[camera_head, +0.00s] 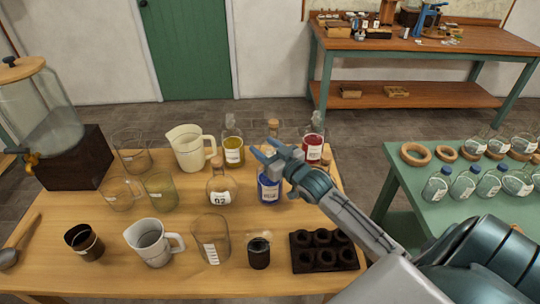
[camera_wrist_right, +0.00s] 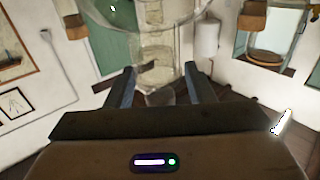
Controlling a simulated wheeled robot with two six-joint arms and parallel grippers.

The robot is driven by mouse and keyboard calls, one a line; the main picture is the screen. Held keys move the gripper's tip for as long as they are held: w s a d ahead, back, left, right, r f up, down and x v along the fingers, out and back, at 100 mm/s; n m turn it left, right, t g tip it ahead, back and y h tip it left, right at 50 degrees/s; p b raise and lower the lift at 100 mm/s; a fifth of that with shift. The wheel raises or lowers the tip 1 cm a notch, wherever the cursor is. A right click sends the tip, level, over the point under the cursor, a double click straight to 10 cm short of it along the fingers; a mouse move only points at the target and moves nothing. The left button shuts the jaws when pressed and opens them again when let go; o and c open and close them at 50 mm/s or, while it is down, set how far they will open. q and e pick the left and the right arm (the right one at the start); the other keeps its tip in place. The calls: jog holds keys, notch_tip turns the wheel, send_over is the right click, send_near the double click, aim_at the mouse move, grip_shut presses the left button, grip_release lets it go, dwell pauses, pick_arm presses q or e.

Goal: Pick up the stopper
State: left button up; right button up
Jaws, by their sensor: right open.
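My right gripper (camera_head: 264,149) is open just above the blue-filled bottle (camera_head: 269,190). In the right wrist view its two fingers (camera_wrist_right: 161,82) stand apart, with a clear glass piece (camera_wrist_right: 160,96) showing between them. I cannot tell whether that piece is a stopper or whether a finger touches it. The top of the blue bottle is hidden by the gripper in the head view. Cork stoppers show on the bottle labelled 02 (camera_head: 220,190) and on a bottle behind my gripper (camera_head: 273,124). Glass stoppers top the yellow bottle (camera_head: 233,152) and the red bottle (camera_head: 313,146). My left gripper is out of view.
Bottles crowd around my gripper. A green table (camera_head: 400,160) stands right.

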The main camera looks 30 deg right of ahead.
jog(key=c, duration=1)
jog(key=shift+c, duration=0.2)
jog(key=shift+r, duration=0.6)
notch_tip(320, 180, up, 2)
jog(key=shift+r+b, duration=0.2)
jog(key=shift+b, duration=0.4)
jog(key=s+a+r, duration=0.1)
jog(key=s, duration=1.5)
jog(key=shift+a+r, duration=0.2)
jog(key=shift+a, duration=0.05)
jog(key=shift+f, duration=0.1)
